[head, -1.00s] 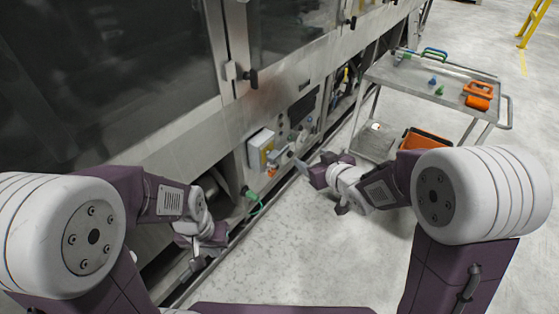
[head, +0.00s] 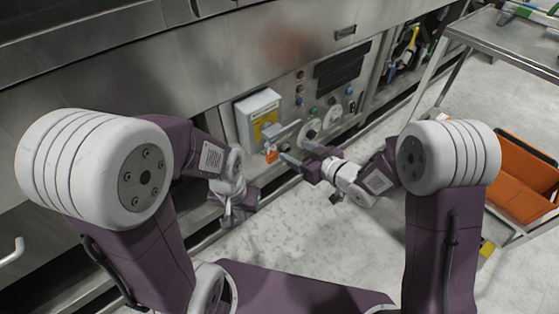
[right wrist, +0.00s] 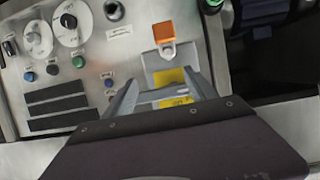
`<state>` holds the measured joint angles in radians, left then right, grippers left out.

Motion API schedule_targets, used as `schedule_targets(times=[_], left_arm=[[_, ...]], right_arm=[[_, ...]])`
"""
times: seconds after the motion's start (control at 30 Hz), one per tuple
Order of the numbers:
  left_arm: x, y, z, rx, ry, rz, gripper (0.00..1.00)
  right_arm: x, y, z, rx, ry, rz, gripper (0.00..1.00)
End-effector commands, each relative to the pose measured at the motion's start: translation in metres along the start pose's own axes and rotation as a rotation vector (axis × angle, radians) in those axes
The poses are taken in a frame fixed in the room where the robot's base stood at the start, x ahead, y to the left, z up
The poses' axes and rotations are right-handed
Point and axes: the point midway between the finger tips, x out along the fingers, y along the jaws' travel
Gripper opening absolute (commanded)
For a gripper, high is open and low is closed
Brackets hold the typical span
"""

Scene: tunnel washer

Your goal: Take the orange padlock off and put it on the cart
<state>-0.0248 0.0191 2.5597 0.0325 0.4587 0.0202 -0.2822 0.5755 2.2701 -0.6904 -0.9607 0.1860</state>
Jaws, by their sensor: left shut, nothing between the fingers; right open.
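The orange padlock (head: 271,156) hangs at the lower edge of a grey switch box (head: 242,122) with a yellow label on the machine front. In the right wrist view the padlock (right wrist: 164,29) shows beyond the fingertips, by a grey plate; how its shackle is fastened is too small to tell. My right gripper (head: 291,147) is open and empty, close to the padlock on its right; it also shows in the right wrist view (right wrist: 160,77). My left gripper (head: 226,212) is shut and empty, lower left of the padlock. The cart (head: 505,43) stands at the right, partly out of frame.
A control panel with knobs and buttons (head: 318,112) lies right of the switch box. An orange bin (head: 525,170) sits on the cart's lower shelf. Clear floor (head: 300,225) lies in front of the machine.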

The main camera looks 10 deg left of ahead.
Motion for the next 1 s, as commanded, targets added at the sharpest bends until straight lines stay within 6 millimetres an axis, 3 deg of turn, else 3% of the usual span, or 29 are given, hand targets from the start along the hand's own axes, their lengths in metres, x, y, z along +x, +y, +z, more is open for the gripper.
schedule_targets(times=[0.03, 0.2, 0.37, 0.5, 0.6, 0.8, 1.0], left_arm=[[0.023, -0.001, 0.003, 0.0, 0.0, 0.0, 0.0], [0.043, -0.001, 0.005, 0.0, -0.001, 0.0, 0.0], [0.042, -0.001, 0.004, 0.0, 0.0, 0.0, 0.0], [0.032, -0.001, 0.003, 0.0, 0.0, 0.0, 0.0], [0.047, -0.001, 0.005, 0.0, 0.0, 0.0, 0.0], [0.052, -0.001, 0.005, 0.0, 0.0, 0.0, 0.0], [0.081, -0.002, 0.009, 0.0, -0.001, 0.0, 0.0]], right_arm=[[0.01, -0.005, 0.025, 0.002, -0.008, -0.01, 0.65], [0.021, -0.013, 0.051, 0.004, -0.021, -0.027, 0.65], [0.022, -0.015, 0.049, 0.003, -0.02, -0.03, 0.65], [0.039, -0.016, 0.046, 0.003, -0.022, -0.033, 0.65], [0.056, -0.016, 0.052, 0.001, -0.018, -0.031, 0.65], [0.065, -0.016, 0.051, 0.002, -0.019, -0.03, 0.65], [0.102, -0.017, 0.05, 0.0, -0.018, -0.031, 0.65]])
